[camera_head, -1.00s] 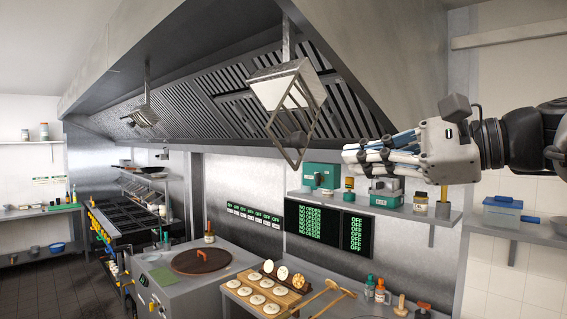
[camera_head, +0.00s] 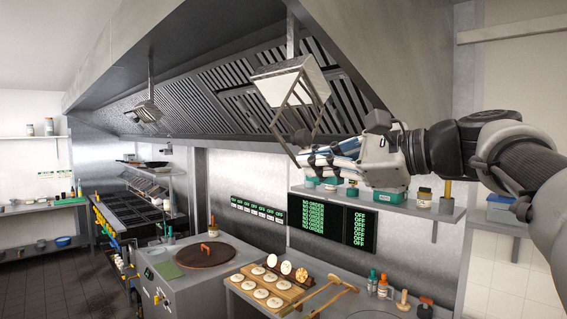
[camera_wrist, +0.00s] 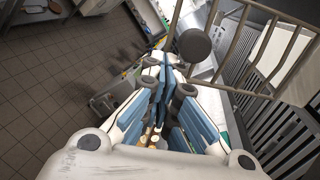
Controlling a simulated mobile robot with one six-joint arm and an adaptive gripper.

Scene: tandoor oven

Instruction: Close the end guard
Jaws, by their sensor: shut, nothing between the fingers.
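The end guard (camera_head: 279,113) is a thin wire frame hanging down, tilted, from the lamp housing (camera_head: 290,78) under the hood; it stands open below the housing. In the wrist view its bars (camera_wrist: 240,45) cross the top, with a round dark disc (camera_wrist: 194,45) beside the fingertips. My gripper (camera_head: 302,160) is shut and empty, reaching in from the right at the guard's lower end. In the wrist view my gripper (camera_wrist: 164,68) is just below the bars and disc. I cannot tell whether it touches the guard.
The slatted hood (camera_head: 250,105) slopes behind the guard. A second hanging lamp (camera_head: 146,110) is further left. Below are the counter with a round brown lid (camera_head: 205,256), a wooden board of dough rounds (camera_head: 255,290) and a wall shelf (camera_head: 425,207). Air left of the gripper is open.

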